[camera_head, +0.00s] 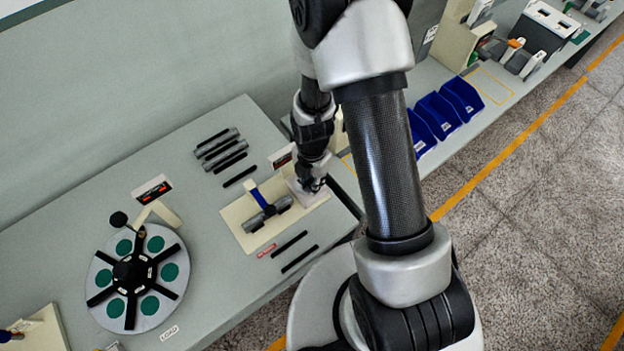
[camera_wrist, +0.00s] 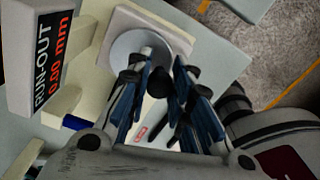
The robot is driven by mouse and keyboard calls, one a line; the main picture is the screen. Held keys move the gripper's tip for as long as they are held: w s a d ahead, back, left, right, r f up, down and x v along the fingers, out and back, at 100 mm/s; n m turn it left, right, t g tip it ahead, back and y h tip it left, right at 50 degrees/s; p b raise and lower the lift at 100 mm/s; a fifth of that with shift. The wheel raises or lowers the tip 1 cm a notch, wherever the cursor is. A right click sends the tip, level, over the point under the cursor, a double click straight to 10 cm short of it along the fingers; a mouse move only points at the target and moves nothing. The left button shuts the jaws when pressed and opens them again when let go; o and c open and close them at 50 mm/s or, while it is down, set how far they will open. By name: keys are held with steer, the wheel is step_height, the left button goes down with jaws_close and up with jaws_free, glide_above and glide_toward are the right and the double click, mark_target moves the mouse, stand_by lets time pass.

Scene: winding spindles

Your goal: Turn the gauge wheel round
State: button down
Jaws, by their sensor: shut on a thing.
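The gauge wheel (camera_wrist: 122,46) is a pale grey disc in front of a square cream block (camera_wrist: 125,18) in the wrist view. The run-out display (camera_wrist: 45,60) reads 0.00 mm.
A grey spindle (camera_head: 284,203) lies on the fixture beside a blue lever (camera_head: 258,197). More grey spindles (camera_head: 218,143) lie behind on the bench. A round turntable (camera_head: 112,316) with green pads stands at left. Blue bins (camera_head: 438,112) stand to the right, beyond my arm.

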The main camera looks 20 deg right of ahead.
steer(key=shift+m, duration=0.3)
